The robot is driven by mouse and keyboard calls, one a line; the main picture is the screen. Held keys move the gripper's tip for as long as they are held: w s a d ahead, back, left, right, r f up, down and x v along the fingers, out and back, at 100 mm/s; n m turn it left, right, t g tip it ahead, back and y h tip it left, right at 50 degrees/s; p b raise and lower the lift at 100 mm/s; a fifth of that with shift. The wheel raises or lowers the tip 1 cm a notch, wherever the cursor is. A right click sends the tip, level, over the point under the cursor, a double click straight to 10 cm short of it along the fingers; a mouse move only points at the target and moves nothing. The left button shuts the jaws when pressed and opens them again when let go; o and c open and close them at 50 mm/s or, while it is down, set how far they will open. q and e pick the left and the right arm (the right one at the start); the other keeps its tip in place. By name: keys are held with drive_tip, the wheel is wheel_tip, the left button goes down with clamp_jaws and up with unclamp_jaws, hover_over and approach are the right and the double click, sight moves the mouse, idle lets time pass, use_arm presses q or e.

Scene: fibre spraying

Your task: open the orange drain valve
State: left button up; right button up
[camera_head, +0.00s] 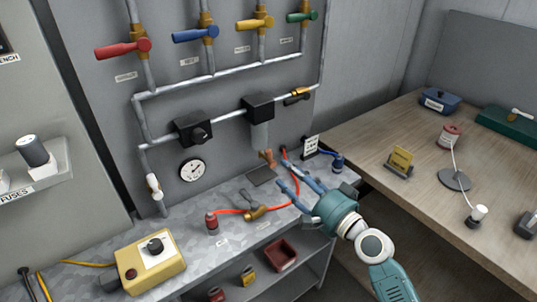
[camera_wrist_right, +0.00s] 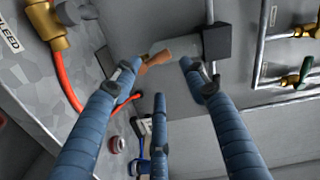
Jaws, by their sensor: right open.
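The orange drain valve (camera_head: 266,157) sits under the grey bowl (camera_head: 260,135) hanging from a black box on the wall pipe. Its orange-brown handle also shows in the right wrist view (camera_wrist_right: 153,62), sticking out sideways from the bowl's lower end. My right gripper (camera_head: 292,176) is open, its blue fingers pointing toward the valve from the lower right in the head view. In the right wrist view the handle shows between the spread fingertips, beyond them; the left fingertip overlaps its end, and I cannot tell whether they touch. My left gripper is not in view.
A red hose (camera_head: 294,190) curves close to the fingers, joining a brass fitting (camera_head: 255,212) on the metal bench (camera_head: 185,230). A blue-capped item (camera_head: 337,162) and a small sign (camera_head: 310,146) stand just behind. A wooden table (camera_head: 415,130) lies right.

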sight(270, 156)
drive_tip(key=p+x, duration=0.1)
drive_tip(key=x, duration=0.9)
drive_tip(key=shift+w+a+r, duration=0.15)
drive_tip(key=shift+w+a, duration=0.05)
drive_tip(key=shift+w, duration=0.1)
drive_tip(key=shift+c, duration=0.5)
